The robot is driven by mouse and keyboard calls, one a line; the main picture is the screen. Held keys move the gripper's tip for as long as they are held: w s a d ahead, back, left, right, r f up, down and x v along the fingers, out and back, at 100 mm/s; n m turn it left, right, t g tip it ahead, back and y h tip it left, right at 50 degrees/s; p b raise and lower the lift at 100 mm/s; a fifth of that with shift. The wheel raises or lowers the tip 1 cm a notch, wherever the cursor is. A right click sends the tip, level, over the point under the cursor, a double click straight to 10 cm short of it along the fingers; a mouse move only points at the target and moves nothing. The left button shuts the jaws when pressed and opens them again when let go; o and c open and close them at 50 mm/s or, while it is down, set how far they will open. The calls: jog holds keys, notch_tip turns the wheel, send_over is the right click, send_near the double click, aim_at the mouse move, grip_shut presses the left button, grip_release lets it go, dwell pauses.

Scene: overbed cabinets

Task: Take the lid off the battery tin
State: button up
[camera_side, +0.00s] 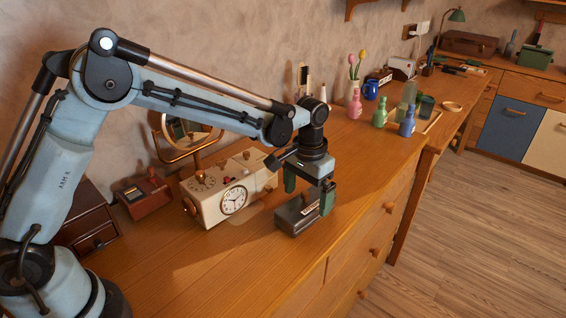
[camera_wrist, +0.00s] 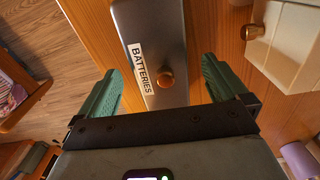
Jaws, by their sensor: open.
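The battery tin (camera_side: 297,214) is a dark grey box on the wooden dresser top, in front of the clock radio. Its lid (camera_wrist: 168,28) is on it, with a round brass-coloured knob (camera_wrist: 165,79) and a white label reading BATTERIES (camera_wrist: 139,70). My gripper (camera_side: 309,198) is over the tin and points down. In the wrist view my gripper (camera_wrist: 159,88) is open, with one green finger on each side of the tin and the knob between them. I cannot tell whether either finger touches the tin.
A cream clock radio (camera_side: 228,187) stands close behind the tin, left of it. A round mirror (camera_side: 187,133) is behind that. Small vases (camera_side: 379,112) stand farther along the dresser. The dresser's front edge is close right of the tin. Bare wood (camera_side: 225,262) lies in front.

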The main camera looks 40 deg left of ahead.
jog(key=shift+f, duration=0.2)
jog(key=c, duration=1.1)
jog(key=shift+c, duration=0.2)
